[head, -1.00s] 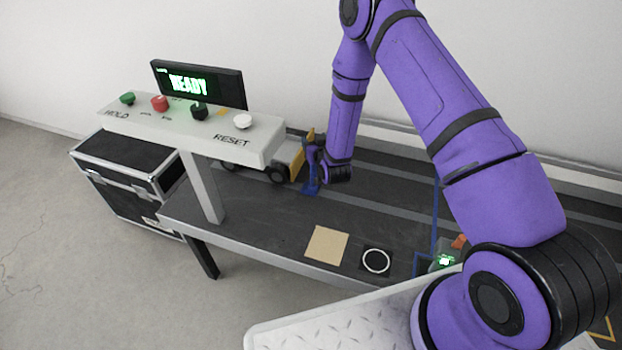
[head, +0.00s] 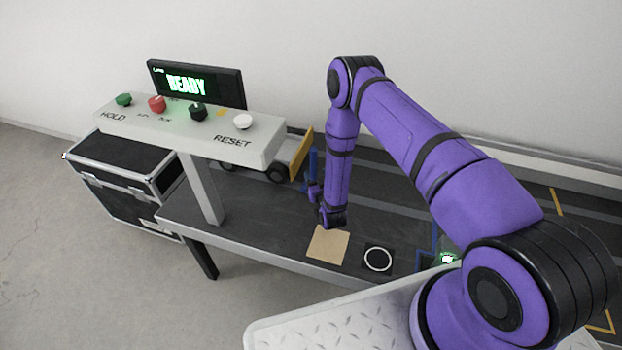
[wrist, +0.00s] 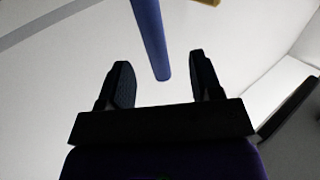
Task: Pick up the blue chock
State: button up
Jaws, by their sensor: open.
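The blue chock (head: 314,162) shows in the head view as a narrow upright blue post beside the front of a small truck. Its lower end is hidden behind my gripper (head: 314,190), which is nearer the table's front edge. In the wrist view, the blue chock (wrist: 150,35) is a blue bar coming down from the top edge. Its near end appears between the two dark fingers of my gripper (wrist: 160,62), with a gap on each side. The fingers are open and do not touch it; the depth between them is unclear.
The truck (head: 277,172) with a yellow panel (head: 302,152) stands left of the chock, partly behind the button console (head: 190,130). A tan square (head: 328,245) and a black pad with a white ring (head: 378,259) lie near the table's front edge.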

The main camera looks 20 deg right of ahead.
aim_at(314, 165)
jog(key=shift+w+d, duration=0.2)
jog(key=shift+w, duration=1.5)
jog(key=shift+w+d, duration=0.15)
jog(key=shift+w, duration=1.55)
grip_shut()
